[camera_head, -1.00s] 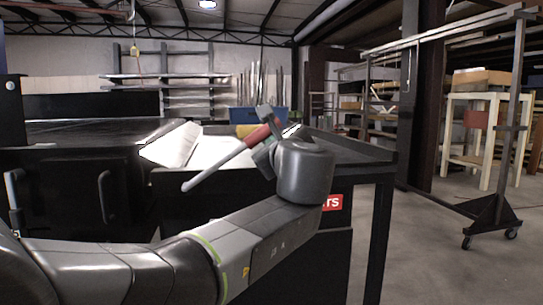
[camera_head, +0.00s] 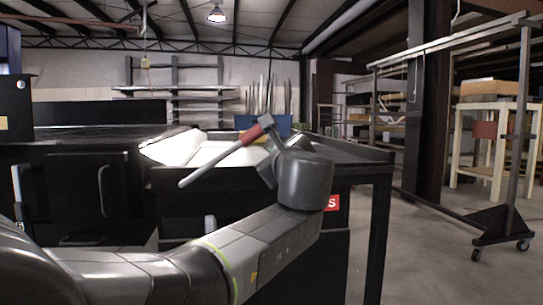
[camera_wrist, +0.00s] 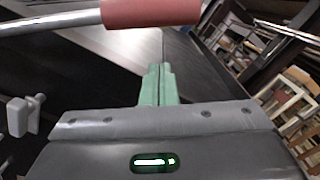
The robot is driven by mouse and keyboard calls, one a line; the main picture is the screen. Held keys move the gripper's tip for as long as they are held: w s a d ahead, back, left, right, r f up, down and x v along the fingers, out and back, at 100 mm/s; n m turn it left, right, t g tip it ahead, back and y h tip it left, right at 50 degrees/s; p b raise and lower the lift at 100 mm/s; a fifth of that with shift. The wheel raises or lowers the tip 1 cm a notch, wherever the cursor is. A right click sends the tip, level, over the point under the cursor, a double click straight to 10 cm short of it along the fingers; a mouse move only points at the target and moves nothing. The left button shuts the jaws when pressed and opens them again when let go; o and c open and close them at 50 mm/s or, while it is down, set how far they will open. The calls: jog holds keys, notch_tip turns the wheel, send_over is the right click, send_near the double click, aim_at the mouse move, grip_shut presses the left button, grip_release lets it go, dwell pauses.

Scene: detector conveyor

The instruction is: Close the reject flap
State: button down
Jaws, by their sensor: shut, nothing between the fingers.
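A long silver bar (camera_head: 208,168) with a red grip (camera_head: 252,133) crosses in front of the black unit, sloping up to the right. In the wrist view the red grip (camera_wrist: 150,13) and silver bar (camera_wrist: 50,24) run across the top. A bright slanted metal panel (camera_head: 174,148) stands behind the bar at left; I cannot tell whether it is the reject flap or how it joins the bar. My gripper (camera_wrist: 158,72) has green fingers, shut and empty, just below the red grip in the wrist view. Whether they touch it is unclear. My wrist partly hides the area in the head view.
A black cabinet with a handle (camera_head: 104,190) is at left. A blue bin (camera_head: 285,126) sits behind. A wheeled rack (camera_head: 516,150) stands far right, with open floor before it.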

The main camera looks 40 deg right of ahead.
jog(key=p+v, duration=0.1)
jog(key=v, duration=0.9)
jog(key=shift+s+f, duration=0.15)
jog(key=shift+f, duration=0.1)
jog(key=shift+d, duration=0.15)
